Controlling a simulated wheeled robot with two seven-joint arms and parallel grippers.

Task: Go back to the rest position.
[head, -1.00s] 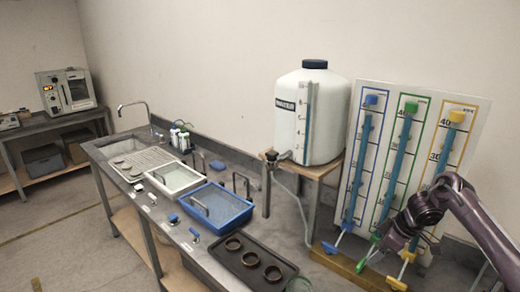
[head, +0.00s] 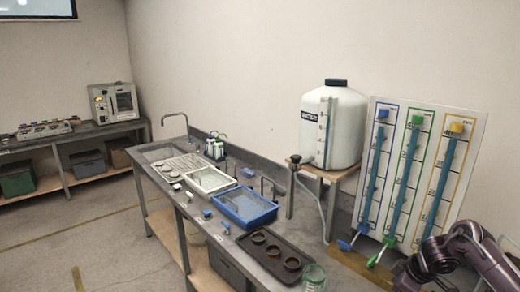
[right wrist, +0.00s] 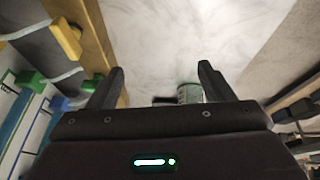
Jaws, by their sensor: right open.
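The tall board (head: 480,160) with blue, green and yellow scales stands at the right in the head view. The blue lever (head: 345,245) and the green lever (head: 373,261) stick out at its foot. The yellow lever handle is hidden behind my right arm there, but a yellow block (right wrist: 64,38) and a green block (right wrist: 33,81) show left of my fingers in the right wrist view. My right gripper (right wrist: 160,82) is open and empty, its fingers apart, off to the side of these blocks. My left gripper is out of view.
A white water tank (head: 318,150) stands on a wooden stand beside the board. The bench holds a blue tray (head: 240,222), a white tray (head: 228,184) and a dark tray (head: 250,262) of brown rings. A green-tinted glass jar (head: 314,276) stands near the bench's front end. Floor at left is clear.

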